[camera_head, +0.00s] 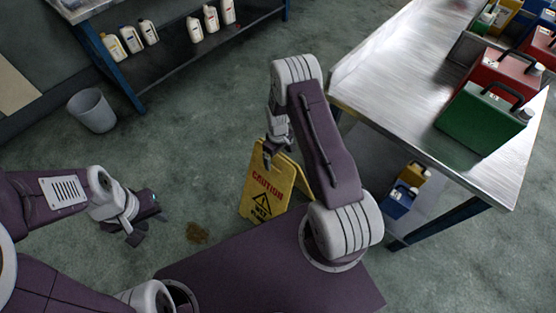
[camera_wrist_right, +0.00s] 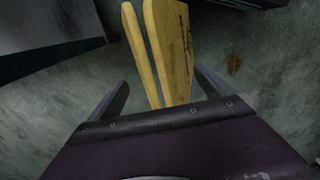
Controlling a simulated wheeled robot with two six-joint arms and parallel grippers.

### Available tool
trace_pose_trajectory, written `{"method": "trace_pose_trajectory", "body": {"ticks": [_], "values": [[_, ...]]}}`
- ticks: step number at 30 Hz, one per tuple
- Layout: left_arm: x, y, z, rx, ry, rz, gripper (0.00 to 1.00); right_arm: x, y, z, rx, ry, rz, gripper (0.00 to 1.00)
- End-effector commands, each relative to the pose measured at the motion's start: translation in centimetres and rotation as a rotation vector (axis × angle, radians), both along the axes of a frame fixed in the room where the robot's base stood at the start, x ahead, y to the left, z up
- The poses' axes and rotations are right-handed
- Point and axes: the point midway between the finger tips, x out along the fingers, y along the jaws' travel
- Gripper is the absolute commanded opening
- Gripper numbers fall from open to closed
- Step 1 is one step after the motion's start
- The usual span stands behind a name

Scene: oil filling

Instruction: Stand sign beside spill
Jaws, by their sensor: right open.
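The yellow caution sign (camera_head: 263,194) stands upright on the floor as a folded A-frame, in front of my base. The brown spill (camera_head: 197,233) lies on the floor to the left of the sign, a short gap away; it also shows in the right wrist view (camera_wrist_right: 233,64). My right gripper (camera_head: 270,153) is at the sign's top edge. In the right wrist view its fingers (camera_wrist_right: 163,92) are spread, with the sign's two panels (camera_wrist_right: 172,50) between them and gaps on both sides. My left gripper (camera_head: 150,228) is open and empty, left of the spill.
A metal workbench (camera_head: 395,85) stands at the right, with a green can (camera_head: 480,118) and red cans on top and small yellow and blue containers (camera_head: 402,195) below. A shelf with several bottles (camera_head: 197,28) and a grey bin (camera_head: 92,110) are at the back left. Floor between is clear.

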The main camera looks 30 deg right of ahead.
Motion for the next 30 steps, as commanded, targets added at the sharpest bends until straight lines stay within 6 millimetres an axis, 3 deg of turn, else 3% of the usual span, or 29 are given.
{"method": "trace_pose_trajectory", "body": {"ticks": [1,6,10,16,19,22,24,27,30], "values": [[0.0,0.0,0.6,0.000,0.000,0.000,0.36,0.1,0.0,1.8,0.000,-0.004,0.000,0.94],[0.0,0.0,1.2,0.000,0.000,0.000,0.36,0.0,0.0,5.5,-0.001,-0.001,0.000,0.94],[0.0,0.0,1.4,0.000,0.000,0.000,0.36,0.0,0.0,7.1,-0.001,-0.001,0.000,0.94],[0.0,0.0,1.4,0.000,0.000,0.000,0.36,-0.1,0.1,7.7,0.000,0.000,-0.002,0.94],[0.0,0.0,1.4,0.000,0.000,0.000,0.36,-0.6,0.8,10.1,-0.001,-0.014,-0.036,0.94],[0.0,0.0,1.4,0.000,0.000,0.000,0.36,-2.9,2.4,14.9,0.003,-0.039,-0.118,0.94],[0.0,0.0,1.4,0.000,0.000,0.000,0.36,-5.4,3.6,18.2,0.008,-0.057,-0.189,0.94],[0.0,0.0,1.4,0.000,0.000,0.000,0.36,-9.5,5.1,21.6,0.019,-0.078,-0.286,0.94],[0.0,0.0,1.4,0.000,0.000,0.000,0.36,-13.0,5.9,23.3,0.029,-0.091,-0.361,0.94]]}}
